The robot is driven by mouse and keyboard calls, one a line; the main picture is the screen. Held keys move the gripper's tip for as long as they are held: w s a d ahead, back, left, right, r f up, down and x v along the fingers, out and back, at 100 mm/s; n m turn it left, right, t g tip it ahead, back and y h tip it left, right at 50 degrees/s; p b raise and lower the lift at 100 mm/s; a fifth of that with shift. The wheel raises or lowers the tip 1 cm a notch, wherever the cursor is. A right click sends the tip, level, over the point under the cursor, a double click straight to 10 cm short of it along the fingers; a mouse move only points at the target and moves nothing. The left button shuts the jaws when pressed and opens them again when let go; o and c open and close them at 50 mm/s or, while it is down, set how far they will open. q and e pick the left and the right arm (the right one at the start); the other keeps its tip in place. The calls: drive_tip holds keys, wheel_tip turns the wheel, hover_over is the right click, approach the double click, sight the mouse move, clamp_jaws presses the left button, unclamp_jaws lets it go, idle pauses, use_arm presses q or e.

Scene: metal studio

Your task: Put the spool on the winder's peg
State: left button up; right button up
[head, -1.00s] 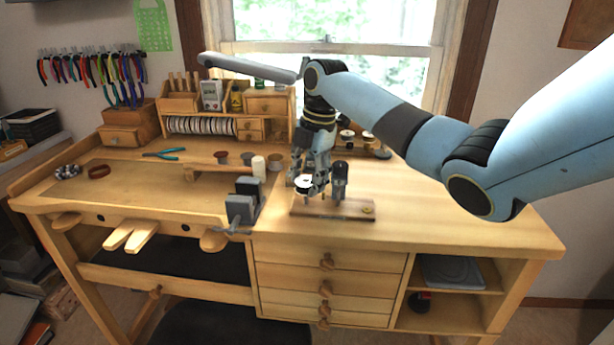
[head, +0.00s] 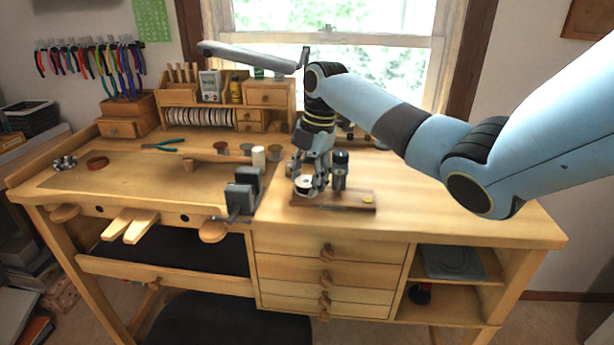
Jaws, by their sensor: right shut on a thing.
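The winder (head: 332,201) is a brown wooden base on the bench, with a dark upright cylinder (head: 340,168) and a yellow round piece at its right end. A white-topped spool (head: 305,184) is at the left part of the base. My right gripper (head: 309,180) points down and is shut on the spool, just left of the dark cylinder. The peg is hidden behind the spool and fingers, so I cannot tell whether the spool is around it or above it. My left gripper is not in view.
A grey vise (head: 241,194) stands at the bench's front edge, left of the winder. The bench top (head: 440,200) right of the winder is clear.

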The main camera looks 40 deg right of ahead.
drive_tip(key=shift+f, duration=0.35)
drive_tip(key=o, duration=1.2)
drive_tip(key=shift+c, duration=0.2)
drive_tip(key=shift+o, duration=0.3)
drive_tip(key=shift+w+f, duration=0.1)
